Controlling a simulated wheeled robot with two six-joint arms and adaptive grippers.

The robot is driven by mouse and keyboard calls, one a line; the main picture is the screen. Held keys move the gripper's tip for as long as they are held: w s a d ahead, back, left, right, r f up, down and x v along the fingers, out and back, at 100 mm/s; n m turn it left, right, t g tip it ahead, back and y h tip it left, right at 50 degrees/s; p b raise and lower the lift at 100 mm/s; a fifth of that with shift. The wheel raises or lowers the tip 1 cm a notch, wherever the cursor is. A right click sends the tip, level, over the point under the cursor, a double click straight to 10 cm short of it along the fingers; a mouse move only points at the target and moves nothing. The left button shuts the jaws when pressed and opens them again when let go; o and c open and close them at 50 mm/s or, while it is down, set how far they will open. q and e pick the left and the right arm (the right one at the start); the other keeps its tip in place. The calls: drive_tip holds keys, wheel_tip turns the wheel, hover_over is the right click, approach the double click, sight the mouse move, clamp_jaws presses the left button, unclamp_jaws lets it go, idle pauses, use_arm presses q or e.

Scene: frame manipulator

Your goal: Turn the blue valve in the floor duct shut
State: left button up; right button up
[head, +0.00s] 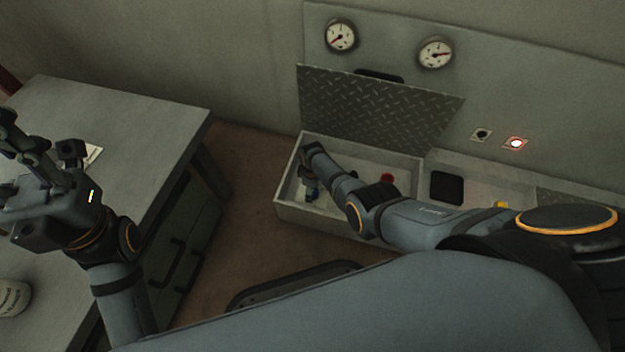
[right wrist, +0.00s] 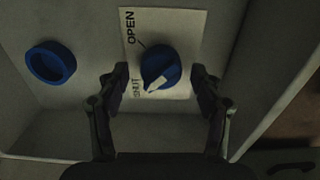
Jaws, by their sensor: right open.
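The blue valve (right wrist: 160,62) is a round knob with a white pointer, on a white label (right wrist: 185,25) reading OPEN and SHUT. Its pointer aims down and left, near the word SHUT. My right gripper (right wrist: 161,78) is open, with one finger on each side of the knob and visible gaps between. In the head view the right gripper (head: 309,183) reaches down into the open floor duct (head: 335,222), and the arm hides part of it. My left gripper (head: 42,150) is open and empty above the grey table (head: 130,115).
A blue ring-shaped part (right wrist: 51,62) lies left of the valve. A red knob (head: 386,178) is farther right in the duct. A raised tread-plate lid (head: 375,105) stands behind it. Two gauges (head: 340,36) and a lit indicator (head: 516,143) are on the wall.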

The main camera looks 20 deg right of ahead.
wheel_tip(320, 180, up, 11)
idle(0.4)
drive_tip(key=shift+s, duration=0.15)
